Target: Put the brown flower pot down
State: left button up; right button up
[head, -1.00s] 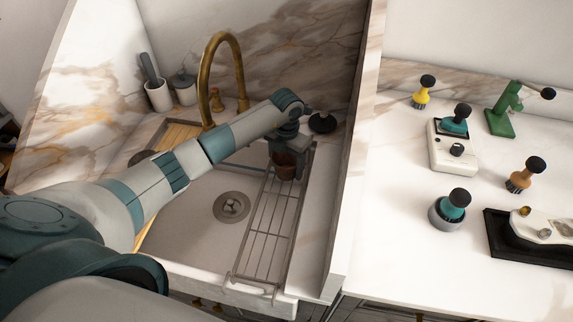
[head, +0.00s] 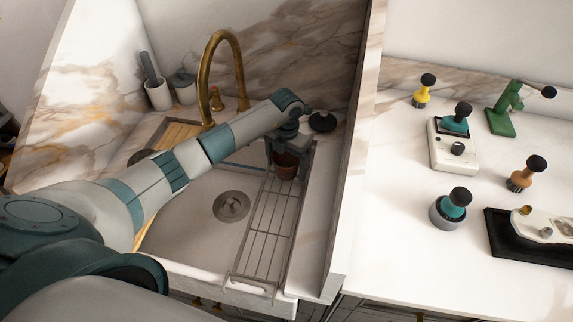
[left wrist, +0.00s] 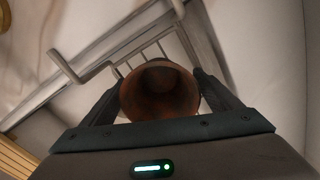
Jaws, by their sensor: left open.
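The brown flower pot (head: 286,168) stands upright on the far end of the wire rack (head: 266,230) that lies over the sink. In the left wrist view the pot (left wrist: 160,92) shows its round open mouth and empty inside. My left gripper (head: 287,155) is over the pot from above. Its two fingers (left wrist: 160,96) stand on either side of the pot and are open; whether they touch its sides I cannot tell. My right gripper is not in view.
The sink (head: 190,220) with its drain (head: 232,206) lies left of the rack. A brass faucet (head: 208,85) rises behind. A raised partition (head: 352,160) separates the sink from the right counter, where several brushes and tools stand. A black knob-topped thing (head: 322,121) is close behind my gripper.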

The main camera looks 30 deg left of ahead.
aim_at(286, 158)
pick_arm(q)
jog(key=shift+r, duration=0.1)
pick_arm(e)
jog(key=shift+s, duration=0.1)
pick_arm(q)
jog(key=shift+r, duration=0.15)
notch_tip(286, 158, up, 3)
jog(key=shift+f+p, duration=0.15)
jog(key=shift+p, duration=1.05)
notch_tip(286, 158, up, 10)
jog(key=p, duration=0.6)
jog(key=shift+f, duration=0.15)
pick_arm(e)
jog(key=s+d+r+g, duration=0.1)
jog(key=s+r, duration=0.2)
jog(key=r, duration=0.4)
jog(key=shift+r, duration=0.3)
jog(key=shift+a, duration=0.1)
